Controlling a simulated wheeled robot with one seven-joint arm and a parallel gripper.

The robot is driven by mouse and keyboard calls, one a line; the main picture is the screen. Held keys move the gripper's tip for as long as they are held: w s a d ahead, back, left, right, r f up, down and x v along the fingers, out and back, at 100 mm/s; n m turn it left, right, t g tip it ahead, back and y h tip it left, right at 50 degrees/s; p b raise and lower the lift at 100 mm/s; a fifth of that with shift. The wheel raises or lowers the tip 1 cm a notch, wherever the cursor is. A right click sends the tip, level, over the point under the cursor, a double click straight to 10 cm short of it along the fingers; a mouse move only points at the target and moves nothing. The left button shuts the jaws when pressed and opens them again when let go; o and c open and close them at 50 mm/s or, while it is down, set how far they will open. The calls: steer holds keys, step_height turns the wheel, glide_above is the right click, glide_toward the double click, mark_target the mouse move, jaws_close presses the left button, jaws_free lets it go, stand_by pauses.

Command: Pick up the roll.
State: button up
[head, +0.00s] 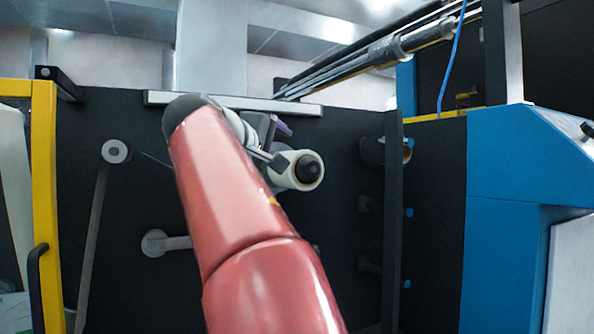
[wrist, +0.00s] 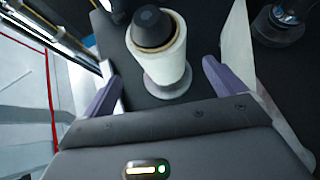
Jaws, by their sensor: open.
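The roll (head: 308,184) is pale cream with a black core end. In the head view it sticks out from the dark machine panel, just right of my red arm. In the wrist view the roll (wrist: 166,61) stands at the top centre, in front of a grey round flange. My gripper (wrist: 161,72) is open, with one purple finger on each side of the roll in the picture. I see no finger touching it, and the depth between them is hard to judge. In the head view my gripper (head: 272,138) is partly hidden behind my arm.
The dark panel (head: 80,200) carries a small roller (head: 116,151) at upper left and a grey round fitting (head: 154,243) lower down. A dark upright post (head: 393,230) stands right of the roll. A blue cabinet (head: 500,220) is at the right and a yellow frame (head: 45,190) at the left.

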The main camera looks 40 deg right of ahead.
mark_target(290, 167)
steer(key=p+x, duration=0.1)
steer(key=x, duration=0.5)
steer(key=shift+d+f, duration=0.15)
steer(key=shift+d, duration=0.05)
steer(key=c, duration=1.2)
steer(key=shift+c, duration=0.2)
steer(key=shift+p, duration=0.65)
